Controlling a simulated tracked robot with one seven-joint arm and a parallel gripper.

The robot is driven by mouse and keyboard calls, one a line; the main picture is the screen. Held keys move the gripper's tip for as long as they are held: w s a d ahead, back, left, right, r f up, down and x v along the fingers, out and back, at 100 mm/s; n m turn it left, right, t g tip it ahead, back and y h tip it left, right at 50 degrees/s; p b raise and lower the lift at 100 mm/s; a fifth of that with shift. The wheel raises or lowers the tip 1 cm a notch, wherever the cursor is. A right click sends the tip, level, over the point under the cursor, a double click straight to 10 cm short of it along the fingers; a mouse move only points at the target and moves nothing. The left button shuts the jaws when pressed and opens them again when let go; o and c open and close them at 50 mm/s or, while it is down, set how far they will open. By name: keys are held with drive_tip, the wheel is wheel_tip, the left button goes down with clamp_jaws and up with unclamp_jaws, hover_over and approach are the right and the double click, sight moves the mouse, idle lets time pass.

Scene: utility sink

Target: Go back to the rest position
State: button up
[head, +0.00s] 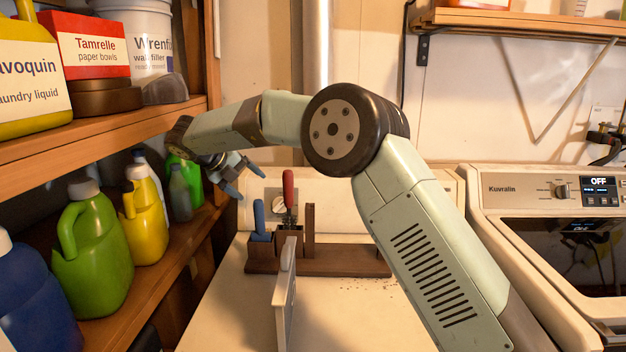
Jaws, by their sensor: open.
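My arm reaches up from the lower right, bends at a dark round elbow joint and extends left toward the shelves. My gripper (243,178) is at its far end, with blue-grey fingertips spread apart and nothing between them. It hangs in the air right of the lower shelf and above and left of a dark wooden rack (345,262). The rack holds a red-handled tool (289,190) and a blue-handled tool (259,216), both upright. My arm hides part of the rack's right side and the wall behind.
A wooden shelf unit (120,143) with several bottles and boxes stands close on the left. A pale upright panel (284,300) stands on the light worktop (225,315). A washer (560,235) is at right. A wall shelf (530,22) is at upper right.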

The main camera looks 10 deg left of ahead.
drive_tip(key=w+d+r+n+t+y, duration=0.1)
drive_tip(key=w+d+r+n+t, duration=0.2)
drive_tip(key=r, duration=0.4)
drive_tip(key=w+d+r+t+y, duration=0.1)
drive_tip(key=w+d+r+t, duration=0.1)
drive_tip(key=w+d+r, duration=0.3)
drive_tip(key=w+d+r+n+t+y, duration=0.15)
drive_tip(key=d+r, duration=0.25)
drive_tip(key=r, duration=0.4)
drive_tip(key=s+d+r+n+t+y, duration=0.3)
drive_tip(key=d+r+n+y, duration=0.3)
drive_tip(key=d+r+n, duration=0.5)
drive_tip(key=s+d+f+n+g+h, duration=0.1)
drive_tip(key=s+d+f+n+g, duration=0.2)
drive_tip(key=s+d+f, duration=0.5)
drive_tip(key=s+d+f+n+g+h, duration=0.2)
drive_tip(key=s+d+f+n+g, duration=0.2)
drive_tip(key=s+d, duration=1.2)
drive_tip(key=s+d+f+n+g+h, duration=0.1)
drive_tip(key=s+d+f+n+g, duration=0.3)
drive_tip(key=s+d+f, duration=0.8)
drive_tip(key=shift+s+d+f+n, duration=0.4)
drive_tip(key=shift+s+f+n, duration=0.2)
drive_tip(key=shift+s+n, duration=0.6)
drive_tip(key=shift+h, duration=0.25)
drive_tip(key=shift+c, duration=0.5)
